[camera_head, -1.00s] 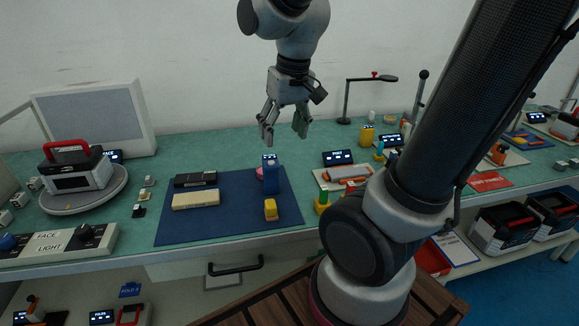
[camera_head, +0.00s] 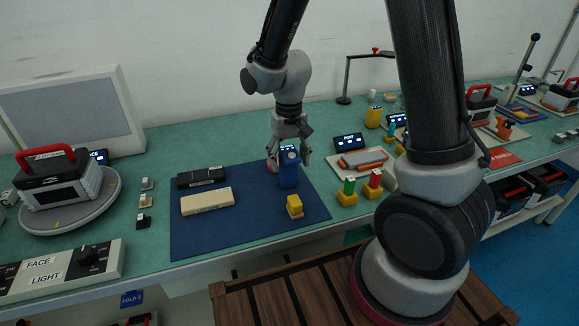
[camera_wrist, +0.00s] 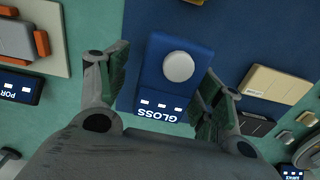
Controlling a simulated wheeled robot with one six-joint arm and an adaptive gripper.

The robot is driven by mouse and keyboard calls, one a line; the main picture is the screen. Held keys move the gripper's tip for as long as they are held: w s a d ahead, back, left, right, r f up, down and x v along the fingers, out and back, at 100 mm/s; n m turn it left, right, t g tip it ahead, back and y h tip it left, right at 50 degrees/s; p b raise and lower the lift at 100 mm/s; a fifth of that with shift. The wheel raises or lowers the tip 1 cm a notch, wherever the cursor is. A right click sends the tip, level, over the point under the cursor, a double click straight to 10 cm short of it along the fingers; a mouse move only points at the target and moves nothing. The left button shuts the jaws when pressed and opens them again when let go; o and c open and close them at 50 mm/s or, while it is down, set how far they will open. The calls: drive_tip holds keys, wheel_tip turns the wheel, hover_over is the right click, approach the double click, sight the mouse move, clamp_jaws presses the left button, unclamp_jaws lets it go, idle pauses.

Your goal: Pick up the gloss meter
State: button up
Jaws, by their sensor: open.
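The gloss meter (camera_head: 288,176) is a blue upright block with a small lit display on top, standing on the dark blue mat (camera_head: 240,235). In the wrist view the gloss meter (camera_wrist: 182,90) shows a round white button and a display reading GLOSS. My gripper (camera_head: 289,158) is open and points down at the top of the meter. In the wrist view my gripper's fingers (camera_wrist: 160,88) lie one on each side of the meter, with gaps visible. I cannot tell whether either finger touches it.
A black bar (camera_head: 201,177), a cream bar (camera_head: 206,201) and a yellow block (camera_head: 294,206) lie on the mat. A pink object sits just behind the meter, mostly hidden. To the right are a tray (camera_head: 365,163) and a lit display (camera_head: 348,142).

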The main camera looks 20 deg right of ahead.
drive_tip(key=shift+a+f, duration=0.1)
drive_tip(key=shift+f, duration=1.3)
drive_tip(key=c, duration=1.2)
drive_tip(key=shift+r, duration=0.1)
